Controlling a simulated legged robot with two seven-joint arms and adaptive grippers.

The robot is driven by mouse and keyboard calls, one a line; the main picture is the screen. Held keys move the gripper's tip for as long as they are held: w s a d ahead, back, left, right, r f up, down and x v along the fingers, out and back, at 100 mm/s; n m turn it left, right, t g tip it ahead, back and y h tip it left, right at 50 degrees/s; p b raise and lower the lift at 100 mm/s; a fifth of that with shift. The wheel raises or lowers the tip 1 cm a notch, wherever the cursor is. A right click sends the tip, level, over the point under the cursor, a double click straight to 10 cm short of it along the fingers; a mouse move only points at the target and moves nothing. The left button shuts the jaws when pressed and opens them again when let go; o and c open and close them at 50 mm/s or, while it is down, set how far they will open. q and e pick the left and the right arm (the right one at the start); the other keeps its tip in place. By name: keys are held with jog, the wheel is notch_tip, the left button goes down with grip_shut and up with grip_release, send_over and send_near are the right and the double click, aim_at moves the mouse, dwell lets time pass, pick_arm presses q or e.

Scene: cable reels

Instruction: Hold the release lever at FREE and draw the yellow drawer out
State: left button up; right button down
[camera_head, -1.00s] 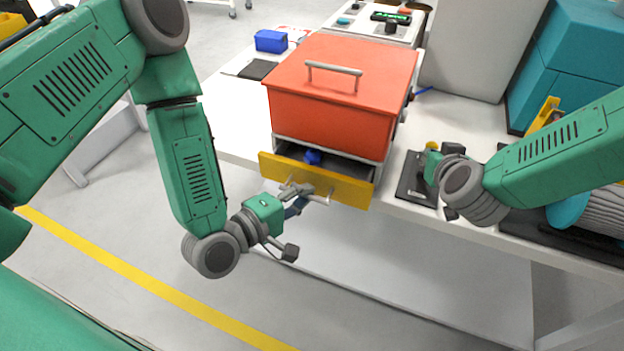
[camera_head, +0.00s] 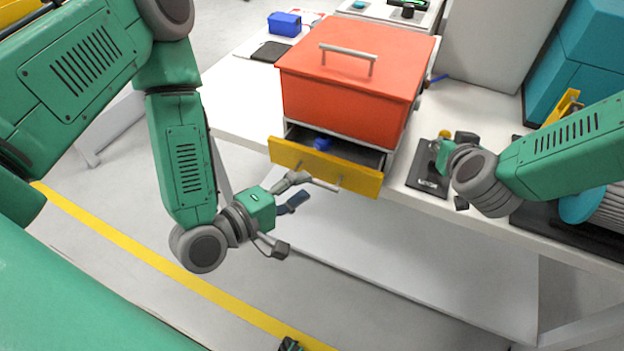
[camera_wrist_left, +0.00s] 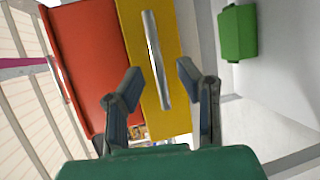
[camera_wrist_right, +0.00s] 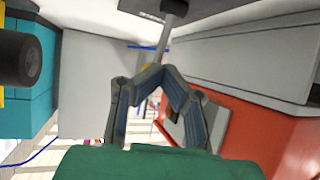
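The yellow drawer (camera_head: 300,157) stands partly out of the red-topped cabinet (camera_head: 345,95), with a blue item (camera_head: 322,143) inside. Its grey bar handle (camera_head: 322,185) also shows in the left wrist view (camera_wrist_left: 154,50). My left gripper (camera_head: 290,222) is open and empty in front of the handle. In the left wrist view the bar's near end appears between the spread fingers, apparently beyond them. The release lever (camera_wrist_right: 166,45) rises from a dark plate (camera_head: 428,178) right of the cabinet. My right gripper (camera_wrist_right: 160,76) is closed around its knob end, mostly hidden by the fingers. The FREE marking is unreadable.
The white table (camera_head: 240,115) carries the cabinet, a blue box (camera_head: 284,23) and a dark pad (camera_head: 270,51) at back left. Teal machinery (camera_head: 575,60) stands at right. A green bin (camera_wrist_left: 238,32) shows in the left wrist view. Floor before the drawer looks clear.

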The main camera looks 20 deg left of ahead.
pick_arm(q)
jog(key=v, duration=0.4)
